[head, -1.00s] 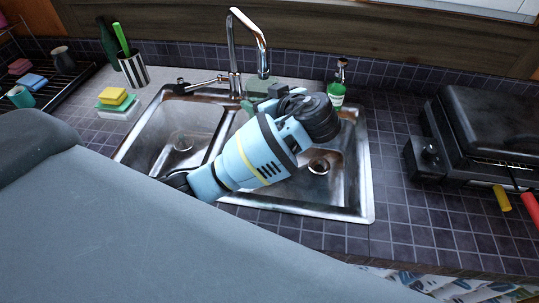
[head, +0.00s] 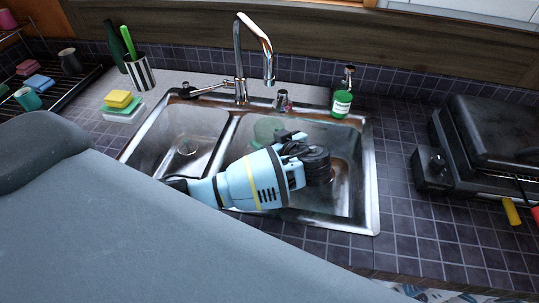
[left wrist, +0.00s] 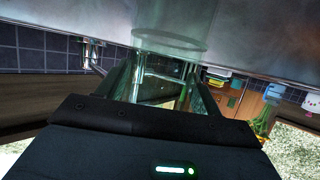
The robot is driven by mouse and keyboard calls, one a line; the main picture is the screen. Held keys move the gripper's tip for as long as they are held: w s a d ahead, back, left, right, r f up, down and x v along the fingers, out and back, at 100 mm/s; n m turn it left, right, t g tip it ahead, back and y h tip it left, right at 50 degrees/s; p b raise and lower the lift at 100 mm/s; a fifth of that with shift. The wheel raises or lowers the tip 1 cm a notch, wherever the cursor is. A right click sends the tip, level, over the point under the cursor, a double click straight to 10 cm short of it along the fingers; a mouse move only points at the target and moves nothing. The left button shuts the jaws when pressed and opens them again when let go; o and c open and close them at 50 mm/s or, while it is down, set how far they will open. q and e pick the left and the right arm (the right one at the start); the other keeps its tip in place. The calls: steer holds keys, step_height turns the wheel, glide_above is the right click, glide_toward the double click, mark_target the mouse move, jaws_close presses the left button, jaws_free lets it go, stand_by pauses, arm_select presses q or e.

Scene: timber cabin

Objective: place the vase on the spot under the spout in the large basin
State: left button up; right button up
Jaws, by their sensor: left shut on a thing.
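The vase is a see-through green glass vessel (head: 267,129). In the head view it is inside the large right basin (head: 345,205), toward its back wall and below the spout (head: 269,80). My left gripper (head: 283,136) is shut on the vase; my blue wrist partly hides it and its base. In the left wrist view the clear green vase (left wrist: 160,84) shows between the two fingers, close to the metal basin surface. I cannot tell whether it touches the basin floor. My right gripper is not in view.
The tall chrome faucet (head: 238,60) stands behind the basins. A green soap bottle (head: 342,103) is at the back right. The small left basin (head: 180,130) is empty. Sponges (head: 118,99) and a striped cup (head: 141,72) stand left; a black grill (head: 485,140) stands right.

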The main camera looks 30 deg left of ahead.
arm_select(q)
steer(key=shift+f, duration=2.35)
steer(key=shift+f, duration=0.15)
steer(key=o, duration=1.9)
steer(key=shift+f, duration=0.1)
steer(key=shift+c, duration=0.2)
steer(key=shift+r, duration=0.3)
steer(key=v, duration=0.7)
steer(key=shift+d, duration=0.2)
steer(key=shift+s, duration=0.1)
